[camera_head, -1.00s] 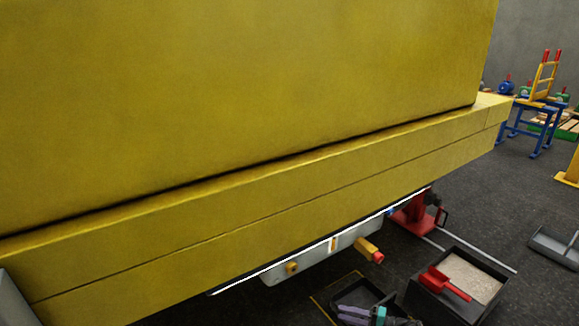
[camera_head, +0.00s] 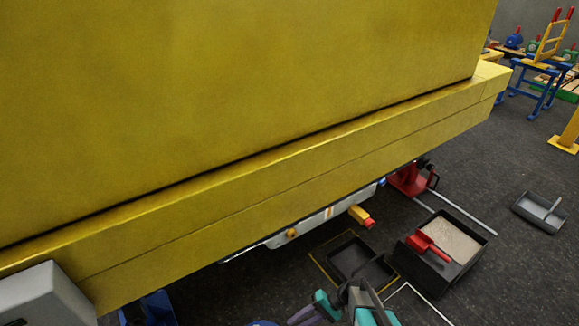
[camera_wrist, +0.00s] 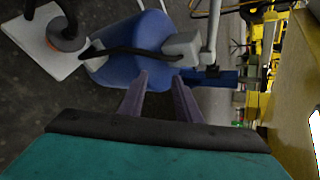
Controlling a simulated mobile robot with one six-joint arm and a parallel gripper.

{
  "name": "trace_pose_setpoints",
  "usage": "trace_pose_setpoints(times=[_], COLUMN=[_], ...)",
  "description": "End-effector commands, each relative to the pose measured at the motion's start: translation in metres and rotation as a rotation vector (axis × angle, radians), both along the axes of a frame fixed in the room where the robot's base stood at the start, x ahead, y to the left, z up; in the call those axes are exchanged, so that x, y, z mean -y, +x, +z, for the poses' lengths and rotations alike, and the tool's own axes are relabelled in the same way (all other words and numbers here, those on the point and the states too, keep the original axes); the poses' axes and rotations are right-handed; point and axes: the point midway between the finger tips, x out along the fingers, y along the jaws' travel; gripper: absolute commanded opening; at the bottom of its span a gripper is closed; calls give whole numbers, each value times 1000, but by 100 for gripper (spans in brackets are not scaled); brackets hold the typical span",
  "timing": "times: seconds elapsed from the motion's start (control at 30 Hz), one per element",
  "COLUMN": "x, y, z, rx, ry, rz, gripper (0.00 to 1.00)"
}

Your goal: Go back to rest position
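My gripper (camera_head: 303,315), with purple fingers and teal parts, shows low in the head view, beneath and in front of the large yellow beam (camera_head: 270,205). In the wrist view my gripper (camera_wrist: 159,80) has its two purple fingers apart with nothing seen between them. A blue drum-like container (camera_wrist: 130,45) with a dark hose lies beyond the fingertips in the wrist view. I cannot tell its distance from them.
A black tray (camera_head: 350,262) lies on the floor inside a yellow outline. A black sand box (camera_head: 440,270) with a red scoop (camera_head: 428,246) stands right of it. A grey dustpan-like tray (camera_head: 540,213) is farther right.

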Motion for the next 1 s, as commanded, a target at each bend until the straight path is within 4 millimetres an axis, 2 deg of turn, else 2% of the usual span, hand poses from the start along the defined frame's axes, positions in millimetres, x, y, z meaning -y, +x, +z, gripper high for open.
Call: trace_pose_setpoints(times=[0.03, 0.2, 0.37, 0.5, 0.7, 0.87, 1.0], x=[-3, 3, 20, 43, 88, 119, 135], y=[-22, -76, -120, -152, -184, -191, -186], z=[18, 33, 47, 57, 64, 69, 66], rx=[-16, -59, -87, -101, -106, -96, -92], ry=[-40, -182, -324, -457, -656, -792, -872], rz=[35, 136, 222, 284, 337, 351, 335], gripper=[31, 31, 31, 31, 31, 31, 31])
